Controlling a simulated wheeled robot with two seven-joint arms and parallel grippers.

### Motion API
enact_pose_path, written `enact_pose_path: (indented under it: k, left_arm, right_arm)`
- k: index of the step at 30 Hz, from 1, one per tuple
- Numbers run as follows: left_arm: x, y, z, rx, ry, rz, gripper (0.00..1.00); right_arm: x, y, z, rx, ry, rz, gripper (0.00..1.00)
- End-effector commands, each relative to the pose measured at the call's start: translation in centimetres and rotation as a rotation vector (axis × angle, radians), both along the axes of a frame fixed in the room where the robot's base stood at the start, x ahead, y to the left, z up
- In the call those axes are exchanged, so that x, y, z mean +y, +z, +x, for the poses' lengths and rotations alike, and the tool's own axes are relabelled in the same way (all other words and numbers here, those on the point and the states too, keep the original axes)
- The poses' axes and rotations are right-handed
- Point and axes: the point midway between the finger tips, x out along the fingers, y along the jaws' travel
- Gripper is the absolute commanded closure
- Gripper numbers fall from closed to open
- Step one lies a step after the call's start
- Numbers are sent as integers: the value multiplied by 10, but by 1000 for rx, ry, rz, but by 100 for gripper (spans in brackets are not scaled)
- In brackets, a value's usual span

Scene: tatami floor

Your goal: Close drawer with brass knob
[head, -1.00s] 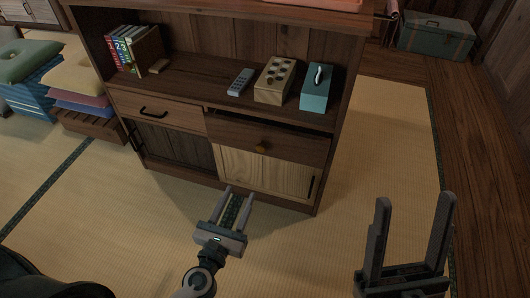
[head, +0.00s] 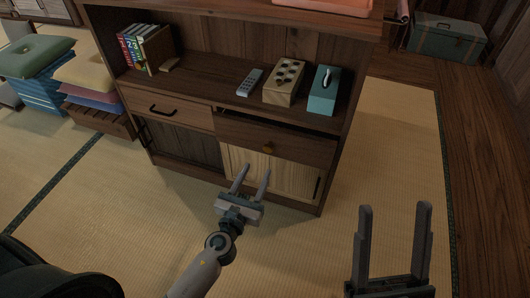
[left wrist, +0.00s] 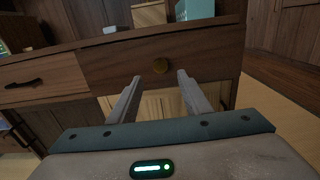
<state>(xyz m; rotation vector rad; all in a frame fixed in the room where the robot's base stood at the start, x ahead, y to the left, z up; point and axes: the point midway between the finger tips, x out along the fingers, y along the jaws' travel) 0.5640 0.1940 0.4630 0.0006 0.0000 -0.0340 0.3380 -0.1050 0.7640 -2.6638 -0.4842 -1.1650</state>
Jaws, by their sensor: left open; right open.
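The drawer with the brass knob (head: 302,143) is in the cabinet's right half and stands out a little, with a dark gap along its top edge. Its brass knob (head: 268,147) is at the middle of the front. In the left wrist view the knob (left wrist: 160,67) shows just beyond and above my fingertips. My left gripper (head: 254,168) is open and empty, in front of the cabinet and below the knob in the head view. The fingers do not touch the knob. My right gripper (head: 395,210) is open and empty over the mat at the lower right.
A drawer with a black handle (head: 165,112) sits to the left, flush. Sliding doors (head: 290,180) are below. The shelf holds books (head: 140,48), a remote (head: 250,82), a box with holes (head: 285,85) and a teal tissue box (head: 323,95). Tatami right of the cabinet is clear.

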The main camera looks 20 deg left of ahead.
Motion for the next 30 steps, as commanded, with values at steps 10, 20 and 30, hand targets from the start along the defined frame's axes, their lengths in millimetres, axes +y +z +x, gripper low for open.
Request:
enact_pose_path:
  k: [10, 20, 30]
  left_arm:
    - [-2, 1, 60, -1, 0, 0, 56]
    - [-3, 0, 87, 0, 0, 0, 56]
    - [-3, 0, 89, 0, 0, -1, 60]
  right_arm:
    - [4, -9, -1, 48, 8, -12, 36]
    - [2, -6, -1, 27, 6, -10, 36]
    - [2, -3, 1, 18, 4, -9, 36]
